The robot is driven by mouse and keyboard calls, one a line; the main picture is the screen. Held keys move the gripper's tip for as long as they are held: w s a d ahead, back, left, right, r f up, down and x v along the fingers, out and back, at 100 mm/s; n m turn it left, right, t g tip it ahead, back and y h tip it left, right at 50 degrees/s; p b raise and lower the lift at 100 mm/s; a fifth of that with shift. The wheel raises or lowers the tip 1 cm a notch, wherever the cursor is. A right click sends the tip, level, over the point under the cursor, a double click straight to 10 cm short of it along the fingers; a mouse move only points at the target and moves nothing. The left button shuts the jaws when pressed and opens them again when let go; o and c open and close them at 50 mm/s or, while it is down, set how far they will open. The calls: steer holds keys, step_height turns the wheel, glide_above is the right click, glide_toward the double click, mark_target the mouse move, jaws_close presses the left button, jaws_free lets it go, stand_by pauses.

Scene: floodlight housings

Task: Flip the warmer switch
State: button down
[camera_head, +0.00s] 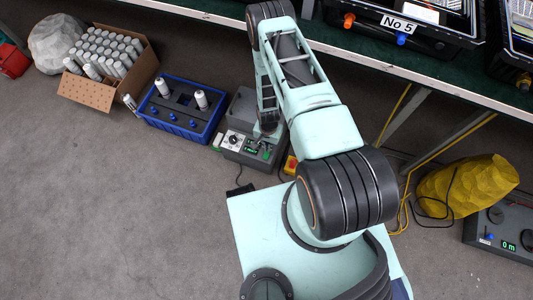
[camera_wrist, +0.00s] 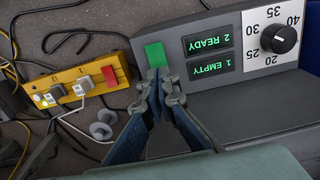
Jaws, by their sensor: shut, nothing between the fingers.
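The warmer (camera_head: 243,158) is a grey box on the floor, partly covered by my arm in the head view. In the wrist view its sloped panel (camera_wrist: 215,82) carries a green switch (camera_wrist: 155,55), two green displays reading "2 READY" and "1 EMPTY", and a black dial (camera_wrist: 279,39) on a white scale. My gripper (camera_wrist: 160,78) is shut and empty, its fingertips just below the green switch in the picture. I cannot tell whether they touch it. In the head view my gripper is hard to make out against the warmer.
A yellow power strip (camera_wrist: 75,88) with plugs and a red switch lies beside the warmer, with loose cables around it. A blue crate (camera_head: 176,127) holding white bottles stands left of the warmer. A green-topped bench (camera_head: 350,45) runs behind. The floor in front is clear.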

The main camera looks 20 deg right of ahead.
steer(key=shift+f+b, duration=1.05)
stand_by(0.4)
steer(key=shift+r, duration=0.1)
steer(key=shift+r+p, duration=2.35)
steer(key=shift+r, duration=1.1)
